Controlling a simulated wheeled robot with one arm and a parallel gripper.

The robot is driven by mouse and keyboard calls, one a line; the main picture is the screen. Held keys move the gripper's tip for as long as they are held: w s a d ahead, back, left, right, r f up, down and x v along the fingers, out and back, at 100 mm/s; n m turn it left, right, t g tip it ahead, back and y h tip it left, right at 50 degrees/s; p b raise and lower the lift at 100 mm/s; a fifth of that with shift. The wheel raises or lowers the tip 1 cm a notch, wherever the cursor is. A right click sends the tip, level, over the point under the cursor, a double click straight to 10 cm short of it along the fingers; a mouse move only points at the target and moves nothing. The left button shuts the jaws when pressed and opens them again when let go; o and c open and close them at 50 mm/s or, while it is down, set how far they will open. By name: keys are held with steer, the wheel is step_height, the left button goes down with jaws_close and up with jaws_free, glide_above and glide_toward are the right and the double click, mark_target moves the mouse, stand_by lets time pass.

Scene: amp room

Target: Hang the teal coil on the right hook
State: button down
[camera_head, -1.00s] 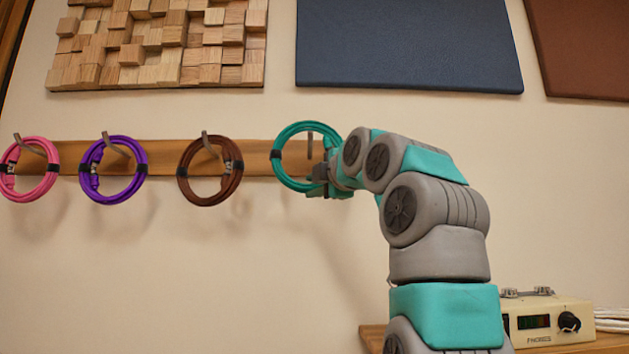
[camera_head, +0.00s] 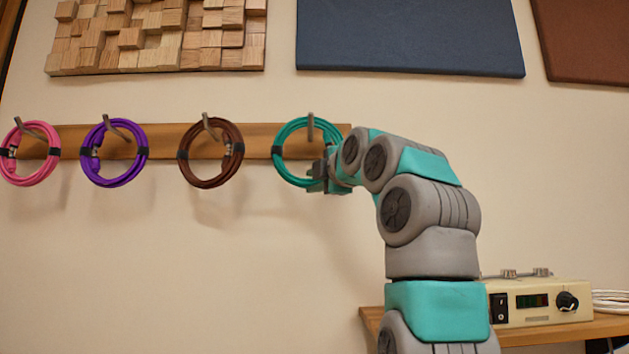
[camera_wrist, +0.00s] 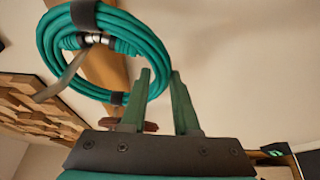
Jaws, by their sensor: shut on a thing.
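The teal coil (camera_head: 281,138) is at the right hook (camera_head: 310,128), the last hook on the wooden rail. In the head view the hook crosses the coil's top edge, with its tip slightly above it. The wrist view shows the teal coil (camera_wrist: 52,62) with a grey hook prong (camera_wrist: 66,76) crossing its ring. My gripper (camera_head: 322,176) is at the coil's lower right in the head view. In the wrist view my gripper (camera_wrist: 160,74) has its fingers on either side of the coil's edge, shut on it. Whether the coil's weight rests on the hook cannot be told.
Brown (camera_head: 184,165), purple (camera_head: 88,165) and pink (camera_head: 52,165) coils hang on hooks to the left along the rail (camera_head: 262,141). A cream device (camera_head: 545,300) stands on a wooden shelf (camera_head: 540,333) at lower right. The wall below the coils is clear.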

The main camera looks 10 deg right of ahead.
steer(key=c, duration=0.6)
jaws_free()
steer(key=shift+s, duration=0.1)
steer(key=s+d+b, duration=0.2)
steer(key=s, duration=0.6)
steer(key=w+a+f+m+g, duration=0.1)
steer(key=w+f+m+g, duration=0.15)
steer(key=f, duration=0.35)
steer(key=w+a+f+m+g, duration=0.1)
steer(key=w+f+m+g, duration=0.1)
steer(key=f+m, duration=0.35)
steer(key=s+a+f+m+g, duration=0.1)
steer(key=s+f+m+g, duration=0.15)
steer(key=f, duration=0.65)
steer(key=s+a+f+m+g, duration=0.1)
steer(key=s+a+f+g, duration=0.15)
steer(key=f, duration=0.75)
steer(key=s+d+f+m+g+h, duration=0.1)
steer(key=s+f+m+g, duration=0.2)
steer(key=s+f, duration=0.9)
steer(key=s+d+f+m+g+h+p, duration=0.1)
steer(key=s+f+m+g, duration=0.1)
steer(key=s+f, duration=1)
steer(key=s+f+m+g+h, duration=0.1)
steer(key=s+f+m+g, duration=0.2)
steer(key=s+f, duration=0.8)
steer(key=shift+s+d+f+m+g+p, duration=0.3)
steer(key=shift+s+d+f+m+g, duration=0.15)
steer(key=shift+g, duration=0.5)
